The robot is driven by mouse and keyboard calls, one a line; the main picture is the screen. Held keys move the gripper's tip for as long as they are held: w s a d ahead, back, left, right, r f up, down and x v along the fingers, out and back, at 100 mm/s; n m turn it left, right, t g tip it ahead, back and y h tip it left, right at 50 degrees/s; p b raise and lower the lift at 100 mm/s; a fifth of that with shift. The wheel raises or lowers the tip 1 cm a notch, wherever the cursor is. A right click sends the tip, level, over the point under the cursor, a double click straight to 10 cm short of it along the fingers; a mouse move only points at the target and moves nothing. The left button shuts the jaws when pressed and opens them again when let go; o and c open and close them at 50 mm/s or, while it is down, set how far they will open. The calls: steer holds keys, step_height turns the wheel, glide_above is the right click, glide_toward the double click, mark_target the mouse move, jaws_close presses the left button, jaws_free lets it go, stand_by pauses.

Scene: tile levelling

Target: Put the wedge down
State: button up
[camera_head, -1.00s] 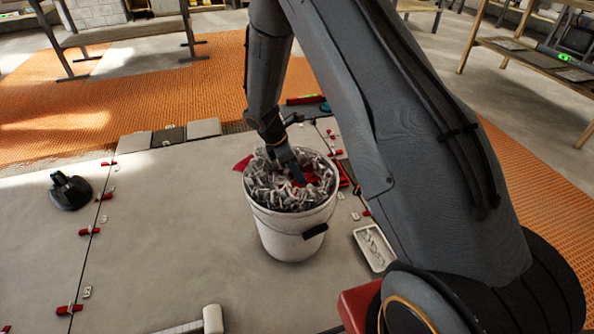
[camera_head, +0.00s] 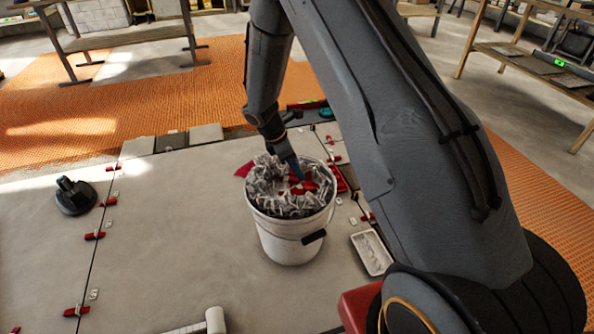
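A white bucket (camera_head: 285,244) stands on the grey tiled floor, heaped with pale clips. Red wedges (camera_head: 305,187) lie on top of the heap, inside the rim. My gripper (camera_head: 298,174) points down over the heap, its dark fingertips close to the red wedges. I see it nearly edge-on, so I cannot tell whether the fingers are open or shut, or whether a wedge is between them. Another red piece (camera_head: 244,169) shows at the bucket's left, behind the rim.
Red wedges with pale clips (camera_head: 95,236) sit along the tile joint at left. A black suction cup (camera_head: 75,197) stands on the left tile. A white tray (camera_head: 371,253) lies right of the bucket. A white roll (camera_head: 215,320) is at the front. The tile between is clear.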

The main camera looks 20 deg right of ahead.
steer(key=shift+r+p, duration=0.4)
steer(key=shift+r, duration=0.5)
steer(key=shift+r, duration=0.1)
